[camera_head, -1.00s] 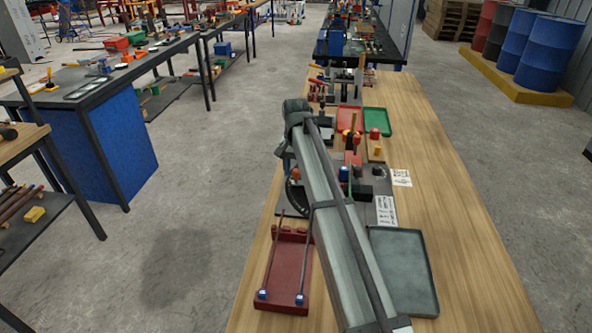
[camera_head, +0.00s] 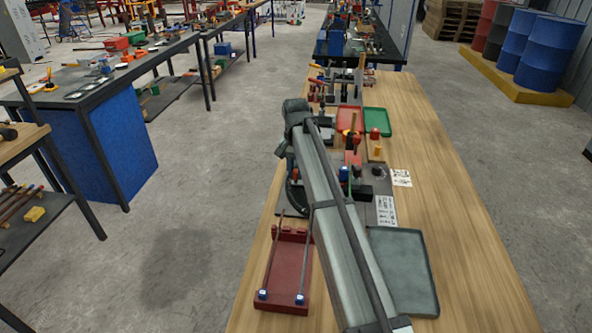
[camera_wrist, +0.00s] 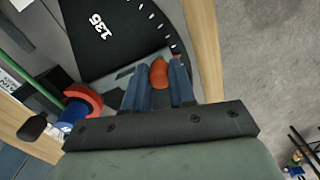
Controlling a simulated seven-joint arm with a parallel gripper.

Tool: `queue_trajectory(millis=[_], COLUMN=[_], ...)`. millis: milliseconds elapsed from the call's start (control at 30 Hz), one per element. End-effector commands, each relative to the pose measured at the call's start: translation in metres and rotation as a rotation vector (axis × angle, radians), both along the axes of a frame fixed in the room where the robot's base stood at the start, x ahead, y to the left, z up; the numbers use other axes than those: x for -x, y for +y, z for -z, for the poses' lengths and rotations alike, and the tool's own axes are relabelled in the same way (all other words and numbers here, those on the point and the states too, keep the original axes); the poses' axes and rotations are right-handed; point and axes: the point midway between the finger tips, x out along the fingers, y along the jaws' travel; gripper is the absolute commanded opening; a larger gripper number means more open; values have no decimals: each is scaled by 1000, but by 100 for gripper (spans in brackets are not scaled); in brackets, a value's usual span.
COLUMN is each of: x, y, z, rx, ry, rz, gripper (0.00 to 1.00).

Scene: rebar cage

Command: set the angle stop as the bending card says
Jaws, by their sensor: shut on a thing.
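In the wrist view, my gripper (camera_wrist: 161,88) has its two blue fingers either side of an orange knob (camera_wrist: 159,73) and is shut on it. The knob appears to belong to the angle stop and sits beside a black angle scale (camera_wrist: 118,28) marked 135 with white ticks. The stop's exact reading cannot be made out. In the head view, my arm covers much of the bender (camera_head: 376,187), and my fingertips are hidden. A white card (camera_head: 401,178) lies on the bench right of the bender, and a printed white sheet (camera_head: 386,210) is nearer; their writing is too small to read.
A red rack (camera_head: 290,262) holding rods stands at the bench's near left, and an empty grey tray (camera_head: 402,270) lies right of my arm. Red (camera_head: 350,121) and green (camera_head: 377,122) trays lie farther back. The bench's right side is clear.

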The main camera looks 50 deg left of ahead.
Motion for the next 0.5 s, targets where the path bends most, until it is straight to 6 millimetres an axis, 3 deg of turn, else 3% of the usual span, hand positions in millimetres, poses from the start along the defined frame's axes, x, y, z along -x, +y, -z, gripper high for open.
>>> queue_trajectory(millis=[267, 500], x=[4, 16], y=[-6, -27], z=[0, 0], rx=[0, 0], ry=[0, 0], rz=[-41, -183], gripper=[0, 0])
